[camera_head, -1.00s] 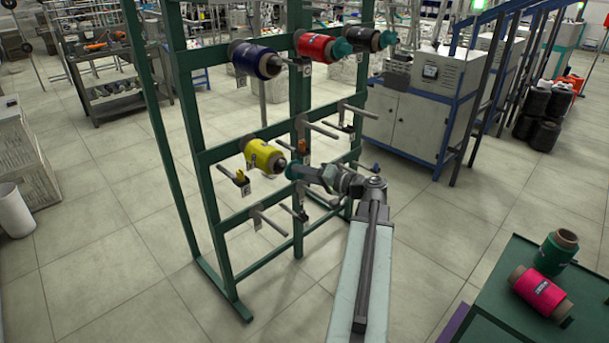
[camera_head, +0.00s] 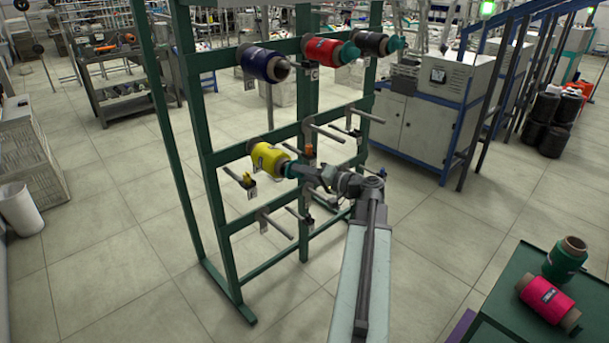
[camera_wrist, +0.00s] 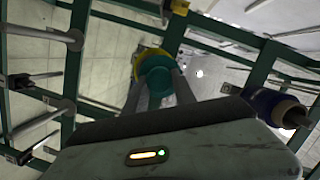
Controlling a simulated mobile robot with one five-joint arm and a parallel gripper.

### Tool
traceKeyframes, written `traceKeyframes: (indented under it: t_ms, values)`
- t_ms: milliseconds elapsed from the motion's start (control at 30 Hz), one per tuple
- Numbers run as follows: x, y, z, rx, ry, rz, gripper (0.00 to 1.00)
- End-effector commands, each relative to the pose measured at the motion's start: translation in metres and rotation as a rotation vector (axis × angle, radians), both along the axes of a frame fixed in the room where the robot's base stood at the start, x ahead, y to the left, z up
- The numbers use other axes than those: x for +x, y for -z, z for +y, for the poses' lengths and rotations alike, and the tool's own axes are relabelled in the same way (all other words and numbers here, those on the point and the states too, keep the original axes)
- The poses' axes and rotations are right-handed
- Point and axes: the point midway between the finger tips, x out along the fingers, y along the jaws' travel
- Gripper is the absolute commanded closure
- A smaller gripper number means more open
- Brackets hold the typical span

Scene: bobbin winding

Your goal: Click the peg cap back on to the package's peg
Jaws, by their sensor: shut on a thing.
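The yellow package (camera_head: 269,160) sits on a peg of the green rack, in its middle row. My gripper (camera_head: 300,170) is shut on the teal peg cap (camera_head: 291,169) at the front end of this package. In the wrist view the cap (camera_wrist: 157,78) is between my two grey fingers (camera_wrist: 160,92), and the yellow package (camera_wrist: 146,62) shows behind it. The cap looks lined up with the package's core and very close to or touching it. The peg tip is hidden behind the cap, so I cannot tell whether the cap is seated.
The green rack (camera_head: 206,176) has bare pegs beside and below the yellow package. Blue (camera_head: 256,64), red (camera_head: 325,50) and black (camera_head: 371,44) packages hang in the top row. A green table (camera_head: 510,293) at lower right holds green and pink packages.

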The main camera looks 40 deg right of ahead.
Motion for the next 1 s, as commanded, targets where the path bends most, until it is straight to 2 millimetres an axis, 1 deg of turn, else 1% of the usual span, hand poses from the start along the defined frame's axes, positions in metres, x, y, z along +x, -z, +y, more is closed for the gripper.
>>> traceKeyframes:
  t_ms: [633, 1000]
  values:
    - [0.019, 0.0, -0.002, 0.0, 0.001, 0.0, 1.0]
    - [0.02, 0.0, -0.002, 0.0, 0.002, 0.0, 1.0]
